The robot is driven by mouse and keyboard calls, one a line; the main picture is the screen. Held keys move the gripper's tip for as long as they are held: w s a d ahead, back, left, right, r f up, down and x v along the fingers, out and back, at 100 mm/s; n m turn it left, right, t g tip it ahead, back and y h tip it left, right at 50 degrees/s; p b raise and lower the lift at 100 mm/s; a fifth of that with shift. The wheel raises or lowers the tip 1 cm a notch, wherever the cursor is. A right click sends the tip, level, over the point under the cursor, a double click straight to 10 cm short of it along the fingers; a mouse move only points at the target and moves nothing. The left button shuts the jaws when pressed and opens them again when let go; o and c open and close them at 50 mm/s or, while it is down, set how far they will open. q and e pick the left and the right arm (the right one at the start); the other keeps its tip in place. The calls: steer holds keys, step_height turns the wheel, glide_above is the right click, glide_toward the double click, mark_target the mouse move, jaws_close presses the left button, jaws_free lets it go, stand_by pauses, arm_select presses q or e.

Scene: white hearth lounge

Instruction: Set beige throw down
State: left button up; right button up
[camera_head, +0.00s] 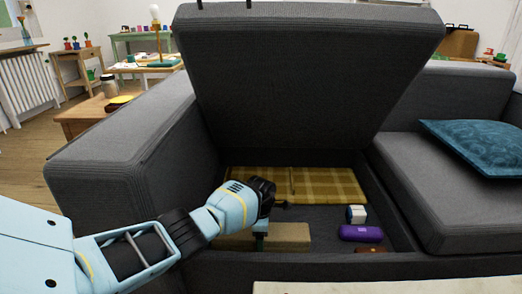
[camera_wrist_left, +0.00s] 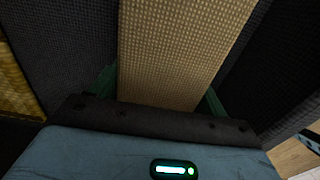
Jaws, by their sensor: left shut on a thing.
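The beige throw (camera_head: 288,236) is a folded, flat-sided bundle low in the open storage box of the grey sofa (camera_head: 330,221). My left gripper (camera_head: 261,240) reaches down into the box from the left and is shut on the throw. In the left wrist view the throw (camera_wrist_left: 180,50) fills the middle, between the two green fingers (camera_wrist_left: 158,92). Whether the throw rests on the box floor cannot be told. My right gripper is not in view.
A yellow plaid blanket (camera_head: 325,185) lies at the back of the box. A white item (camera_head: 356,214), a purple case (camera_head: 361,233) and a brown item (camera_head: 370,249) lie at its right. The raised seat lid (camera_head: 305,80) stands behind. A blue cushion (camera_head: 485,143) lies on the right seat.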

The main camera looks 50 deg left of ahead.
arm_select(q)
steer(key=shift+f, duration=0.1)
steer(key=o, duration=1.2)
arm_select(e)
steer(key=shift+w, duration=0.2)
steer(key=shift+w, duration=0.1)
arm_select(q)
steer(key=shift+r, duration=0.3)
step_height(320, 180, up, 7)
steer(key=p, duration=0.5)
steer(key=shift+r, duration=0.15)
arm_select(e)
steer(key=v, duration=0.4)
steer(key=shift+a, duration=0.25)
